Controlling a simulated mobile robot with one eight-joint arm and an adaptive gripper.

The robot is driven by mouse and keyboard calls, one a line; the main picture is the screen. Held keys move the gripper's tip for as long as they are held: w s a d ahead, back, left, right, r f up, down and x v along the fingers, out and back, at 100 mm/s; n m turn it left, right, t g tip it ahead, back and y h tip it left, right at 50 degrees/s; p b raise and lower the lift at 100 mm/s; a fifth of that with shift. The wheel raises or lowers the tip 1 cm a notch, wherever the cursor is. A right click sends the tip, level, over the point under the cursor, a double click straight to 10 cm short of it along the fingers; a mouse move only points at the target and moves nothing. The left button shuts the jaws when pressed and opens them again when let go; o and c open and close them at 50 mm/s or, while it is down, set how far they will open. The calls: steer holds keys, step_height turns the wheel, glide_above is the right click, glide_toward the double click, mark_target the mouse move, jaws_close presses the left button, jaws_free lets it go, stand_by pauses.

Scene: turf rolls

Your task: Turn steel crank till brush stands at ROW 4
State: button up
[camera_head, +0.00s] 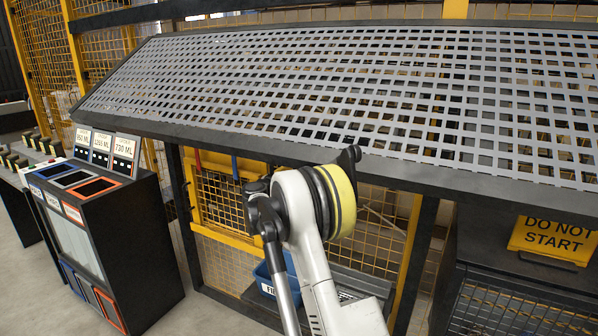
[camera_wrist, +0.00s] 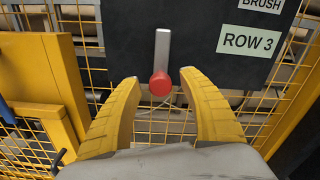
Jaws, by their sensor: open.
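The steel crank (camera_wrist: 162,50) hangs on a dark panel in the wrist view, its flat arm pointing straight down with a red knob (camera_wrist: 160,84) at the lower end. My gripper (camera_wrist: 159,77) is open. Its two yellow fingers stand left and right of the red knob in the picture, with gaps on both sides; how far the knob lies in depth I cannot tell. A label ROW 3 (camera_wrist: 248,41) sits right of the crank, under a partly cut-off BRUSH label (camera_wrist: 262,5). The brush itself is not visible. In the head view the crank and fingers are hidden.
A large perforated grey table (camera_head: 360,95) overhangs my arm. Yellow mesh fencing (camera_wrist: 75,115) surrounds the panel. A dark bin cabinet (camera_head: 150,215) stands left, a blue bucket (camera_head: 263,281) low down, and a yellow DO NOT START sign (camera_head: 553,238) right.

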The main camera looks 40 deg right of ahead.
steer(key=shift+w+d, duration=0.25)
steer(key=shift+d, duration=0.3)
jaws_close()
